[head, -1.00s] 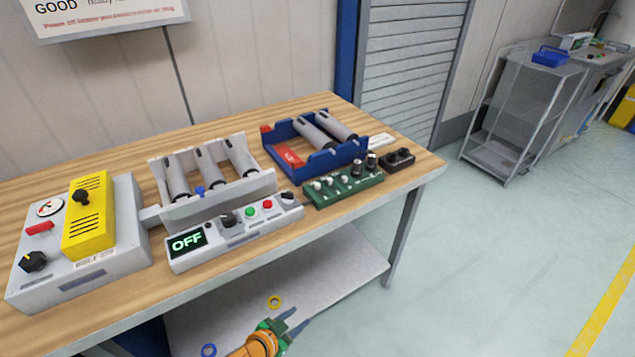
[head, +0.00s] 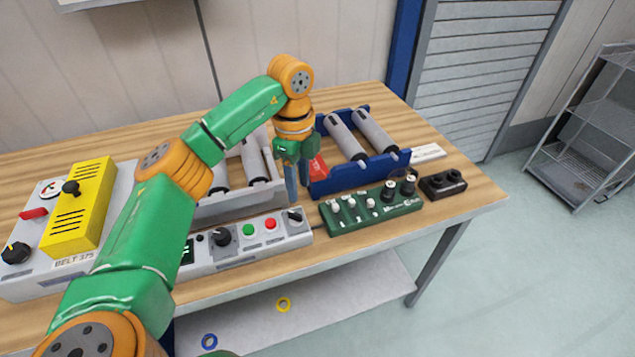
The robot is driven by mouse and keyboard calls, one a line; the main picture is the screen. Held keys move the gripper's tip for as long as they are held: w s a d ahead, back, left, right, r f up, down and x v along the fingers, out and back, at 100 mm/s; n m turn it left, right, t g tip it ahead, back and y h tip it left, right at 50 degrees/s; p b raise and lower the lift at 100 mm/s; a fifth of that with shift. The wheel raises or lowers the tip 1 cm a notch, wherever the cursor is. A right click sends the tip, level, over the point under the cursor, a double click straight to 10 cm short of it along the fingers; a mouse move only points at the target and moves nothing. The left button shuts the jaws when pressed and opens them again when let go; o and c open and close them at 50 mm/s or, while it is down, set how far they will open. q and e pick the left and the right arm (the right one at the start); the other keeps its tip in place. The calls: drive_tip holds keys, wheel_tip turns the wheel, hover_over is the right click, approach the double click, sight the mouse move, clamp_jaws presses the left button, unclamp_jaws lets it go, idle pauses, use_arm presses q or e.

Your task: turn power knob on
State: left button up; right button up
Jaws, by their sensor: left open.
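The white control panel (head: 258,252) lies along the front of the wooden table. It carries a larger black knob (head: 222,235), a green button (head: 248,230), a red button (head: 270,224) and a smaller black knob (head: 295,214) at its right end. I cannot read which knob is the power one. Its display (head: 188,249) is mostly hidden behind my left arm. My left gripper (head: 298,188) is open and empty, fingers pointing down, above and just behind the smaller knob. I cannot tell whether it touches anything. My right gripper is out of view.
A white roller rack (head: 234,204) and a blue roller tray (head: 358,172) stand behind the panel, close to the gripper. A green knob box (head: 372,212) and a small black box (head: 443,184) sit at right. A yellow-topped belt unit (head: 78,212) is at left.

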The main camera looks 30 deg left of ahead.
sight(295, 213)
use_arm(q)
drive_tip(key=shift+w+a+f, duration=0.2)
drive_tip(key=shift+w+f, duration=0.15)
drive_tip(key=shift+f, duration=0.1)
drive_tip(key=s+f, duration=0.1)
drive_tip(key=s, duration=0.1)
drive_tip(key=s+f+p, duration=0.1)
drive_tip(key=f, duration=0.1)
drive_tip(key=shift+s+d+f, duration=0.1)
drive_tip(key=shift+s+f, duration=0.05)
drive_tip(key=shift+s, duration=0.2)
drive_tip(key=shift+w+f, duration=0.15)
drive_tip(key=shift+f, duration=0.6)
drive_tip(key=shift+w+f, duration=0.25)
drive_tip(key=shift+w, duration=0.25)
drive_tip(key=shift+s+r, duration=0.1)
drive_tip(key=shift+s, duration=0.1)
clamp_jaws()
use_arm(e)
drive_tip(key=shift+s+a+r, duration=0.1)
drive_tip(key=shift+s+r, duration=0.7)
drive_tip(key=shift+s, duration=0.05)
